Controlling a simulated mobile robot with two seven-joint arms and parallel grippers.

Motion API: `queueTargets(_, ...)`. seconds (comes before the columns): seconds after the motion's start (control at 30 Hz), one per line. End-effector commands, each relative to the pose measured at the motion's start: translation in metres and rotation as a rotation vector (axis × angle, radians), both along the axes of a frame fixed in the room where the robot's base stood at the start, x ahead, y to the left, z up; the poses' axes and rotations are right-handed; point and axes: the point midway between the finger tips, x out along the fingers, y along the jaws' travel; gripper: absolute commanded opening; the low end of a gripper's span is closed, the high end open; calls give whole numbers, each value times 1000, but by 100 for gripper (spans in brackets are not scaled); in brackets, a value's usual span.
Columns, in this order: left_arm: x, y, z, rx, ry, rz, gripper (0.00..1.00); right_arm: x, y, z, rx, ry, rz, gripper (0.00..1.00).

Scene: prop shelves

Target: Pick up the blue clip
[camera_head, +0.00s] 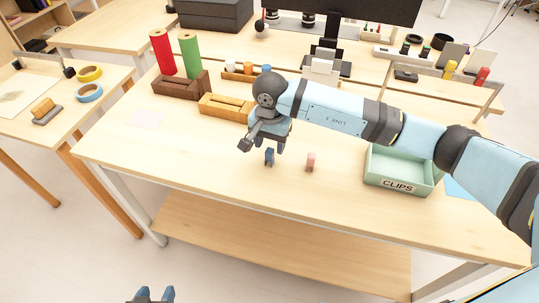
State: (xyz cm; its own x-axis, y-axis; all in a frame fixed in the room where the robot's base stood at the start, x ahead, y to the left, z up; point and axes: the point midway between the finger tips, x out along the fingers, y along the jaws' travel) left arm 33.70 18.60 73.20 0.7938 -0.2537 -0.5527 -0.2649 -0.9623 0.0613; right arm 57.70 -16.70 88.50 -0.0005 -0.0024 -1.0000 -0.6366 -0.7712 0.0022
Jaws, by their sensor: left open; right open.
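The blue clip (269,157) stands on the light wood table, just below my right gripper. My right gripper (263,146) is open, reached in from the right. Its fingers are close to the clip and partly overlap it in the picture, and I cannot tell whether they touch it. A pink clip (311,162) stands a little to the right. My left gripper (155,294) is open and empty at the bottom edge, low in front of the table; only its tips show.
A green tray labelled CLIPS (398,186) is at the right, partly behind my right arm. A yellow wooden holder (226,106) and a brown holder (180,86) with red and green rolls stand behind to the left. The table's front left is clear.

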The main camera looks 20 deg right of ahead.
Motion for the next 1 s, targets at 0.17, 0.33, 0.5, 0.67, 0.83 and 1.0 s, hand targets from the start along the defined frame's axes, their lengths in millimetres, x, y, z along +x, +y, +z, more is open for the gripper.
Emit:
queueTargets(0.17,-1,0,-3,3,4,0,54,-1,1,-12,1,0,0,52)
queueTargets(0.33,-1,0,-2,1,6,2,54,-4,3,-38,3,5,0,52)
queueTargets(0.5,0,-1,-3,-3,5,4,54,-3,2,-57,3,2,-2,52)
queueTargets(0.67,1,-2,-2,-6,4,6,54,-2,2,-59,2,-2,0,52)
queueTargets(0.83,1,-2,0,-8,1,6,54,-2,2,-59,2,-1,0,38)
queueTargets(1.0,1,-2,1,-8,-2,6,54,-2,2,-59,2,-1,0,0)
